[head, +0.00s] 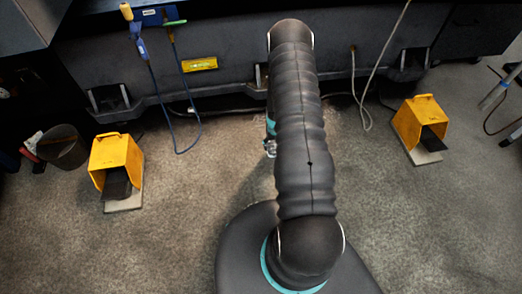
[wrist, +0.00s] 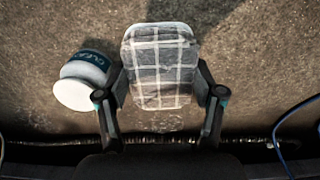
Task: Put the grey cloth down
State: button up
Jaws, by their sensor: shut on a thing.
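The grey cloth (wrist: 160,62), checked with white lines, is in the middle of the wrist view. My gripper (wrist: 163,86) is shut on it, with one finger at each side of the cloth. The cloth looks like a flat, rounded pad, and its far end reaches beyond the fingertips. Speckled brown floor (wrist: 255,75) shows behind it; I cannot tell how high the cloth is above it. In the head view my arm hides the cloth and most of the gripper.
A white tub (wrist: 85,80) with a dark lettered label is close left of the cloth. Yellow foot pedals stand at left (head: 117,160) and right (head: 420,122). A dark bin (head: 62,148) is far left. Blue cables (head: 160,100) hang from the machine front (head: 225,90). Floor between is clear.

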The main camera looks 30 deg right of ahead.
send_over(261, 153)
notch_tip(261, 153, down, 4)
jog(key=shift+r, duration=0.15)
jog(key=shift+f, duration=1.85)
jog(key=shift+f+b, duration=0.15)
jog(key=shift+b, duration=0.3)
jog(key=o, duration=1.4)
jog(key=shift+c, duration=0.2)
jog(key=shift+p, duration=0.4)
